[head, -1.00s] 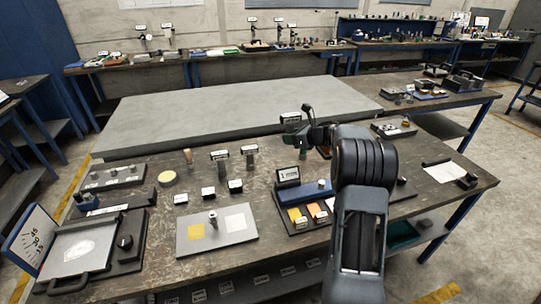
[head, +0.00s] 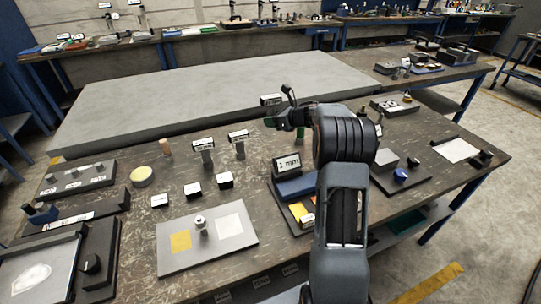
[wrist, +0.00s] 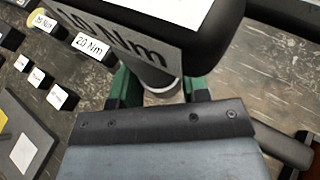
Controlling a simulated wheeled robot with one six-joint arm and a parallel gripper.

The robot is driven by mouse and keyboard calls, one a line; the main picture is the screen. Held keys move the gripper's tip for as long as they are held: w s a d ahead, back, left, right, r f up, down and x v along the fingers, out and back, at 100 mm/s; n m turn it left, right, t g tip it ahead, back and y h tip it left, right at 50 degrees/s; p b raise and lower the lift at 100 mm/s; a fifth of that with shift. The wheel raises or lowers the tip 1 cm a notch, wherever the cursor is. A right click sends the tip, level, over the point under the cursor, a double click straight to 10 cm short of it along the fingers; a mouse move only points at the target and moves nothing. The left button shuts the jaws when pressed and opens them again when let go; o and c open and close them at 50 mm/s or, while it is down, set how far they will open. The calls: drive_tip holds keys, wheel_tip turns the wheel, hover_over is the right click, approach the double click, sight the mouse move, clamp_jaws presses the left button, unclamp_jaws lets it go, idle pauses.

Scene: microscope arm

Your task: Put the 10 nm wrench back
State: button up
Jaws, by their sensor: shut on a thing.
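My gripper (head: 285,121) is over the bench near the grey slab's front edge. Its green fingers (wrist: 160,90) are shut on the grey round shaft of the 10 Nm wrench (wrist: 158,80), which has a pale ring low on it. A tag reading "10 Nm" (wrist: 118,42) stands close before the wrist camera; its small tag also shows in the head view (head: 270,99). A dark rounded part with a white face (wrist: 215,35) covers the upper middle of the wrist view. Whether the wrench touches the bench is hidden.
Two upright tagged holders (head: 206,155) stand left of my gripper; one tag reads "20 Nm" (wrist: 91,46). Small white-faced blocks (head: 193,190) and a grey plate with a yellow square (head: 180,242) lie nearer. A "2 mm" sign (head: 288,165) stands just below my gripper. The grey slab (head: 200,95) is clear.

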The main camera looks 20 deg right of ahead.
sight(273, 150)
drive_tip(key=shift+f+b, duration=0.8)
drive_tip(key=shift+f, duration=5.15)
drive_tip(key=shift+f+b, duration=0.25)
drive_tip(key=shift+b, duration=0.05)
drive_tip(key=o, duration=1.2)
drive_tip(key=shift+r, duration=0.1)
drive_tip(key=shift+r+p, duration=0.15)
drive_tip(key=shift+p, duration=0.2)
drive_tip(key=v, duration=1.2)
drive_tip(key=shift+d+b, duration=0.1)
drive_tip(key=shift+b, duration=0.3)
